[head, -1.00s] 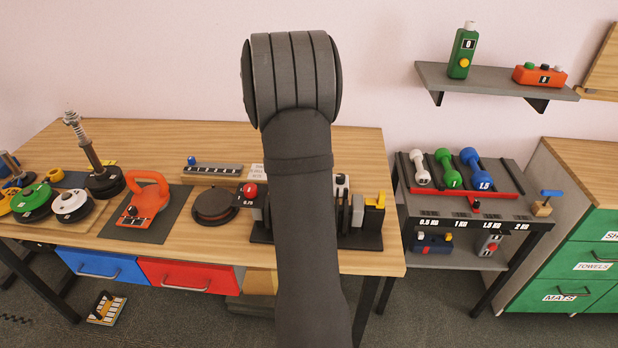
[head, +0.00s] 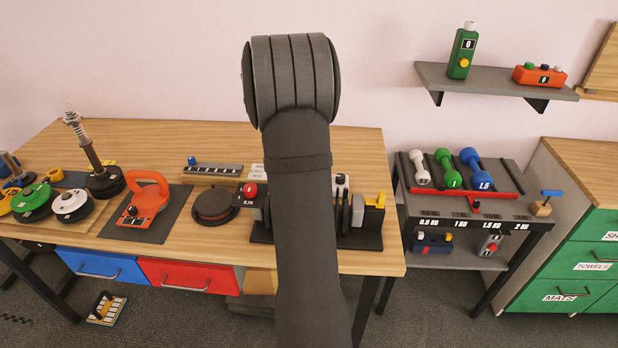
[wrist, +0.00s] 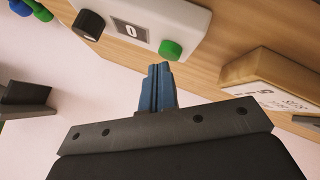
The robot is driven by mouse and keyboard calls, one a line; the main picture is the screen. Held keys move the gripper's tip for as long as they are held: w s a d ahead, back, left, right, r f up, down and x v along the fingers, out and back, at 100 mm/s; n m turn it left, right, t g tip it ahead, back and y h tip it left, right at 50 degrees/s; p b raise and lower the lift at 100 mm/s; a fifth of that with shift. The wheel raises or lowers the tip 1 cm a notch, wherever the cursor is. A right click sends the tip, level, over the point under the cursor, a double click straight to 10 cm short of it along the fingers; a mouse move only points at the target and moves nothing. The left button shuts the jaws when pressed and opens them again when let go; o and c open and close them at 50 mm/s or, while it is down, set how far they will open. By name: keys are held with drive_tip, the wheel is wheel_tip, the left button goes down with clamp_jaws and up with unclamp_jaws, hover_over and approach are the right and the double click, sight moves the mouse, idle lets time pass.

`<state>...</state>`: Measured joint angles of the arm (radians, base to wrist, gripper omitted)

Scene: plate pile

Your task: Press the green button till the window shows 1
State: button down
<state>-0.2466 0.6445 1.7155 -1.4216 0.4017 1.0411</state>
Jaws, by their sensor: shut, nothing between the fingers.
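A white box in the wrist view has a small window (wrist: 130,30) reading 0, a green button (wrist: 170,50) at one end and a black knob (wrist: 88,25) at the other. My gripper (wrist: 158,72) is shut and empty, its blue fingertips just short of the green button in the picture. I cannot tell whether they touch it. In the head view my arm hides the gripper and most of the box; a white piece with a dark top (head: 342,182) shows beside the arm.
A wooden block with a printed card (wrist: 270,95) lies to the right of the box in the wrist view. On the wall shelf (head: 500,82) stand a green bottle-shaped counter (head: 463,50) and an orange box with buttons (head: 540,76). Weights crowd the bench's left.

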drive_tip(key=shift+s+f, duration=0.35)
drive_tip(key=shift+f, duration=0.55)
idle(0.5)
drive_tip(key=shift+r, duration=0.25)
idle(0.4)
drive_tip(key=shift+w+r, duration=0.15)
drive_tip(key=shift+r, duration=2.55)
drive_tip(key=shift+w+r, duration=0.2)
drive_tip(key=shift+r, duration=2.65)
